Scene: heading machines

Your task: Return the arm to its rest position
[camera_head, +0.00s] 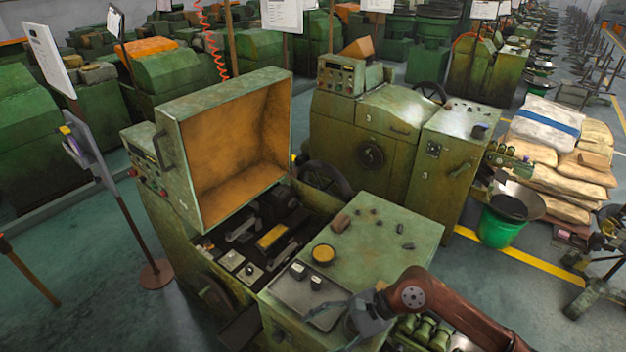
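My brown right arm (450,308) comes in from the lower right and reaches over the front edge of the green machine. Its grey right gripper (338,314) is at the tray (290,291) on the machine top, near two small white-topped pieces. Its fingers are small and dark, so I cannot tell whether they are open or shut, or whether they touch the tray. My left arm and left gripper are not in view. The green heading machine (370,235) has its lid (235,140) raised, showing an orange inside and dark mechanisms below.
A yellow round part (323,254) and several small dark pieces lie on the machine top. A second green machine (365,140) stands behind. A green bucket (497,228) and stacked sacks (560,150) are at the right. A sign stand (120,205) is at the left.

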